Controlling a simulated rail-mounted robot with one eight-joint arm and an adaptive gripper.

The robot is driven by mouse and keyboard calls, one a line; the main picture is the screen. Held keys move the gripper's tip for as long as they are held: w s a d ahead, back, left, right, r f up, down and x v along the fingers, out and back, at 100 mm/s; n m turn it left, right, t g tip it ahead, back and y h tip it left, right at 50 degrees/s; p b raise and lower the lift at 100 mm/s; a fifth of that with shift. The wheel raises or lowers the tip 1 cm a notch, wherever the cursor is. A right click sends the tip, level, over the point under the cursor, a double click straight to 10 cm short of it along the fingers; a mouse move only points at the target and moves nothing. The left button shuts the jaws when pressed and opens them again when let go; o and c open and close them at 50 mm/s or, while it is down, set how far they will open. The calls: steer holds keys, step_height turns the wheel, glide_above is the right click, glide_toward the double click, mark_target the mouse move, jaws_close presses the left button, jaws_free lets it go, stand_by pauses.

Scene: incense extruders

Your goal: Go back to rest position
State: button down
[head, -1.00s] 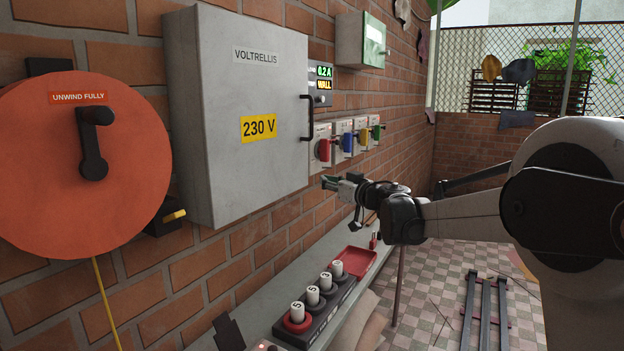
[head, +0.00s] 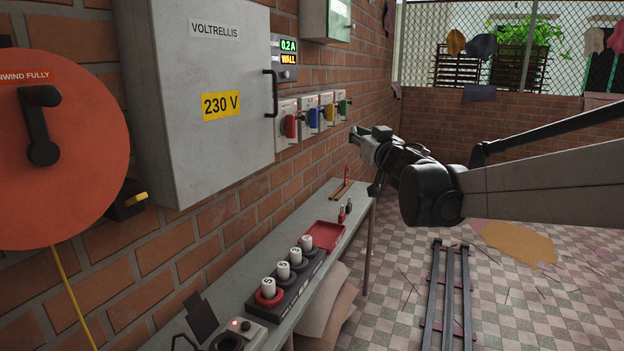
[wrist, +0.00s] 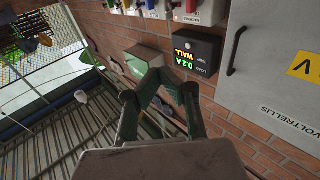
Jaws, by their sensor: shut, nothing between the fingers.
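My gripper (head: 356,136) is at the end of my arm, in front of the brick wall and to the right of the coloured switches. It is in the air, apart from the wall and the bench. In the wrist view my gripper (wrist: 154,78) has its two dark green fingers closed together at the tips, with nothing between them. The small display (wrist: 190,53) reads 0.2 A and WALL beyond the fingers.
A grey 230 V cabinet (head: 205,140) and several coloured switches (head: 310,118) are on the wall. Below, the bench (head: 215,280) carries a red tray (head: 322,236) and a black block of numbered cylinders (head: 283,290). Dark rails (head: 433,300) lie on the tiled floor.

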steer(key=s+d+f+m+g+h, duration=0.1)
steer(key=s+d+f+m+h, duration=0.2)
steer(key=s, duration=0.4)
steer(key=s+d+f+m+g+h, duration=0.1)
steer(key=s+d+f+g+h, duration=0.15)
steer(key=s+d, duration=0.3)
steer(key=s+d+f+m+g+h, duration=0.1)
steer(key=s+d+f+h, duration=0.25)
steer(key=s, duration=0.45)
steer(key=s+a+f+g+y, duration=0.1)
steer(key=s+f+g, duration=0.2)
steer(key=s+f, duration=0.5)
steer(key=s+a+f+n+g+y, duration=0.1)
steer(key=s+a+f+g+y, duration=0.1)
steer(key=s+f, duration=0.7)
steer(key=s+g, duration=0.1)
steer(key=s, duration=0.4)
steer(key=shift+s+a+f+g, duration=0.15)
steer(key=shift+a+g, duration=0.1)
steer(key=shift+g, duration=0.1)
